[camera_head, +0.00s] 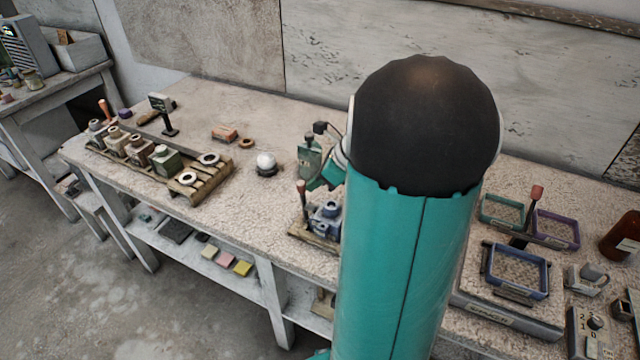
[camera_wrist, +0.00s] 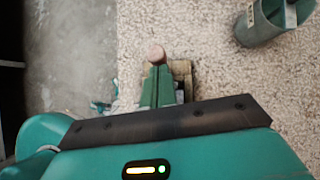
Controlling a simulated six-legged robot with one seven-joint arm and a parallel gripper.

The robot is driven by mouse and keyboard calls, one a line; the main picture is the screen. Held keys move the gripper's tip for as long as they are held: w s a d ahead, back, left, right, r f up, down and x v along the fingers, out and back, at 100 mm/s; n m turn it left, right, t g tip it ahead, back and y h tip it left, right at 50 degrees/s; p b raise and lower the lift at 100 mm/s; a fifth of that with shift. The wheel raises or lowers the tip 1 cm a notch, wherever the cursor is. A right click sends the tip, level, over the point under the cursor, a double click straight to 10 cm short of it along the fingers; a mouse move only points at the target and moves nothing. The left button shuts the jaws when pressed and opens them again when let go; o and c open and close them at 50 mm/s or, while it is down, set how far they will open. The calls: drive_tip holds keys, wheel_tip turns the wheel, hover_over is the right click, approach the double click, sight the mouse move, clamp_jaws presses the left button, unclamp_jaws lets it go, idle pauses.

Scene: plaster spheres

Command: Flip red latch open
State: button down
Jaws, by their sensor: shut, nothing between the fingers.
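My gripper (camera_wrist: 157,72) shows in the wrist view with its green fingers together and nothing between them. A reddish-brown round knob (camera_wrist: 157,52) appears just beyond the fingertips; I cannot tell whether they touch. A wooden base (camera_wrist: 181,70) is partly hidden behind the fingers. In the head view, an upright brown handle (camera_head: 302,188) stands at the bench's front edge beside a blue-grey fixture (camera_head: 327,216). This looks like the same knob. My arm hides part of this fixture. A separate red-tipped lever (camera_head: 537,193) stands farther right. No part is clearly identifiable as the red latch.
A grey-green container (camera_wrist: 264,22) stands to the right in the wrist view. On the bench (camera_head: 245,205) are a white ball (camera_head: 266,160), a wooden rack (camera_head: 205,188) and a blue frame (camera_head: 517,290). The bench between the rack and fixture is mostly clear.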

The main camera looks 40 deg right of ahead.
drive_tip(key=w+a+f+g+h, duration=0.1)
drive_tip(key=w+a+g+h, duration=0.1)
drive_tip(key=w+g, duration=0.3)
drive_tip(key=shift+w+a, duration=0.5)
drive_tip(key=shift+w, duration=1.05)
drive_tip(key=shift+w+a, duration=0.1)
drive_tip(key=shift+w, duration=0.05)
drive_tip(key=s+d+r, duration=0.3)
drive_tip(key=r, duration=0.9)
drive_tip(key=shift+d+r, duration=0.15)
drive_tip(key=shift+r, duration=0.1)
drive_tip(key=shift+s, duration=0.1)
